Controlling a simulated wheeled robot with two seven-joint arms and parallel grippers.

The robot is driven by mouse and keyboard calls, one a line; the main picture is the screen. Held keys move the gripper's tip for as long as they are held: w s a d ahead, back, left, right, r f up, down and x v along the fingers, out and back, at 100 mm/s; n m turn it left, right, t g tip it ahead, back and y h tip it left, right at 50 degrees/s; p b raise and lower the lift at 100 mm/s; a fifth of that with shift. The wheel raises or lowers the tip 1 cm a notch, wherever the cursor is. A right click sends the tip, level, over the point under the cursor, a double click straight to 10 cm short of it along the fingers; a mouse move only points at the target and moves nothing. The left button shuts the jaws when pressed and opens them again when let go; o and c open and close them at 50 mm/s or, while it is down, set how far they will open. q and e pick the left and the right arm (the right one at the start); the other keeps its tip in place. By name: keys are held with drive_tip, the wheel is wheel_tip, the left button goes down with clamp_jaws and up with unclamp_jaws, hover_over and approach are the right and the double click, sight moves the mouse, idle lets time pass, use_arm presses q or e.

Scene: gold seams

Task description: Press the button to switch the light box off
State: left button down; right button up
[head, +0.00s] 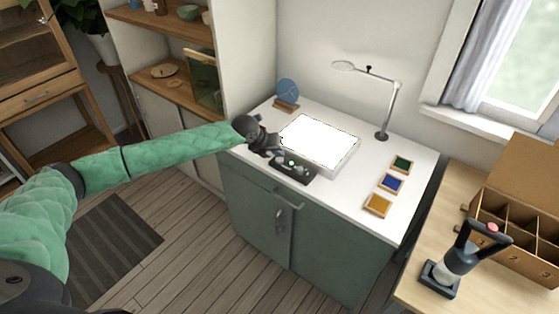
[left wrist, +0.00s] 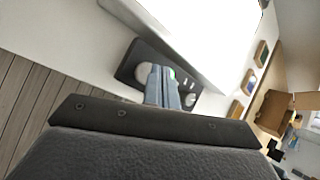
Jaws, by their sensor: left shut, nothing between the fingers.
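The light box (head: 318,140) lies on the white cabinet top and its panel glows bright white. In the left wrist view the glowing panel (left wrist: 225,28) fills the upper middle. A dark control panel (head: 296,170) with small knobs or buttons lies along the light box's front edge. It also shows in the left wrist view (left wrist: 130,65), with a pale round knob and a small green light. My left gripper (head: 275,152) is shut and empty, at the left end of this panel. Its fingers (left wrist: 162,80) cover part of the panel, so I cannot tell whether they touch it.
Green, blue and yellow trays (head: 391,182) lie right of the light box. A magnifier lamp (head: 383,115) stands behind them, and a blue disc on a stand (head: 288,90) is at the back left. A cardboard box (head: 520,215) and a black-handled tool (head: 458,262) are on the right table.

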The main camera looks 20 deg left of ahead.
sight(278, 160)
use_arm(q)
drive_tip(key=shift+f+b, duration=0.5)
drive_tip(key=shift+f, duration=0.15)
idle(0.8)
drive_tip(key=shift+r, duration=0.15)
idle(0.3)
drive_tip(key=shift+r, duration=0.75)
drive_tip(key=shift+r+p, duration=0.7)
drive_tip(key=shift+r, duration=1.8)
